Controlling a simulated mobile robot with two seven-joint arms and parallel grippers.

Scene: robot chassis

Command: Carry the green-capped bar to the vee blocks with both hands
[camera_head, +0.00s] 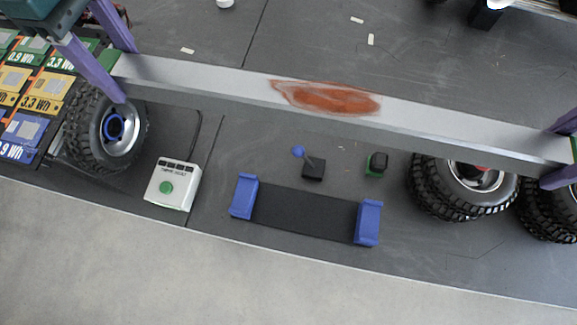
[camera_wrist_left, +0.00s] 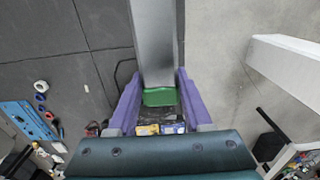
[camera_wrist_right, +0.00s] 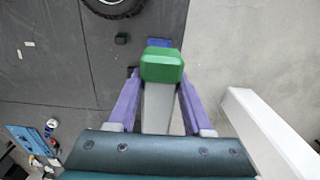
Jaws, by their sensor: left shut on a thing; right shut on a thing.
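The long grey bar (camera_head: 220,82) has a rust-brown patch (camera_head: 330,98) on it and spans the head view, sloping down to the right. Its green cap (camera_head: 106,62) shows at the left end and in the left wrist view (camera_wrist_left: 160,97); another green cap (camera_wrist_right: 162,66) shows in the right wrist view. My left gripper (camera_head: 124,76) is shut on the bar near its left end. My right gripper (camera_head: 556,155) is shut on it near the right end, partly cut off by the picture edge. Two blue vee blocks (camera_head: 244,196) (camera_head: 368,222) stand below the bar in the picture, with nothing on them.
A black plate (camera_head: 305,212) lies between the vee blocks. A blue-knobbed lever (camera_head: 313,170) and a small green-black part (camera_head: 377,164) stand behind them. Wheels (camera_head: 105,130) (camera_head: 465,185) flank them. A white button box (camera_head: 173,185) and battery packs (camera_head: 40,90) are at left.

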